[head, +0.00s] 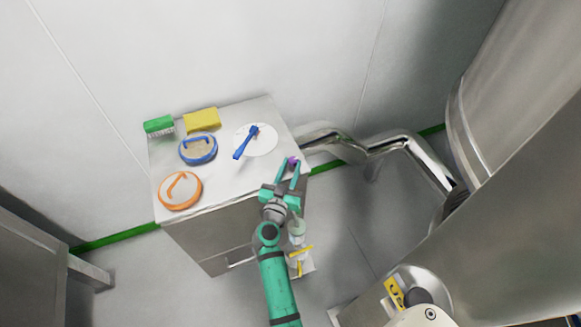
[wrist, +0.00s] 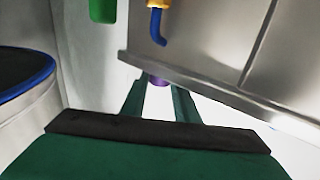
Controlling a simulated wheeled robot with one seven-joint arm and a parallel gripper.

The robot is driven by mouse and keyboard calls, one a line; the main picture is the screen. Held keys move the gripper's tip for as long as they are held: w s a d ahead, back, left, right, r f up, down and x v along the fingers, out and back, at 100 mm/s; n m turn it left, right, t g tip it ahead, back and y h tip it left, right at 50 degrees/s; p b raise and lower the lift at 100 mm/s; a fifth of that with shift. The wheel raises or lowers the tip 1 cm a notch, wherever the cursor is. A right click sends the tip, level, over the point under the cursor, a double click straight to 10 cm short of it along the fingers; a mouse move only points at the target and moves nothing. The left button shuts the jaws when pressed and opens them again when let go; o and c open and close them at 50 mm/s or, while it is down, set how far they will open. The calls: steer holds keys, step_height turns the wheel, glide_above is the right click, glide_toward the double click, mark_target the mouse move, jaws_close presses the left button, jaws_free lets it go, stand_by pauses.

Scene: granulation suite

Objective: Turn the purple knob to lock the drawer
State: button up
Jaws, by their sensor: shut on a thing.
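The small purple knob (head: 293,161) is at the right edge of the white-topped metal cabinet (head: 225,180). It also shows in the wrist view (wrist: 158,80), between the tips of my fingers. My teal gripper (head: 288,168) reaches up from below in the head view and is shut on the knob, which is partly hidden by the fingers. In the wrist view my gripper (wrist: 158,88) has a finger on each side of it. The cabinet's grey front (head: 220,235) has a handle low down; my arm covers part of its right side. I cannot tell the drawer's lock state.
On the cabinet top are a green brush (head: 159,125), a yellow sponge (head: 202,119), blue-rimmed (head: 198,160) and orange-rimmed (head: 165,200) round items, and a white disc (head: 265,146) bearing a blue tool (head: 245,142). Shiny pipes (head: 400,150) and a large metal vessel (head: 500,190) stand right.

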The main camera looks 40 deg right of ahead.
steer(key=shift+a, duration=0.1)
steer(key=o, duration=1.1)
steer(key=shift+w, duration=0.15)
steer(key=shift+s, duration=0.2)
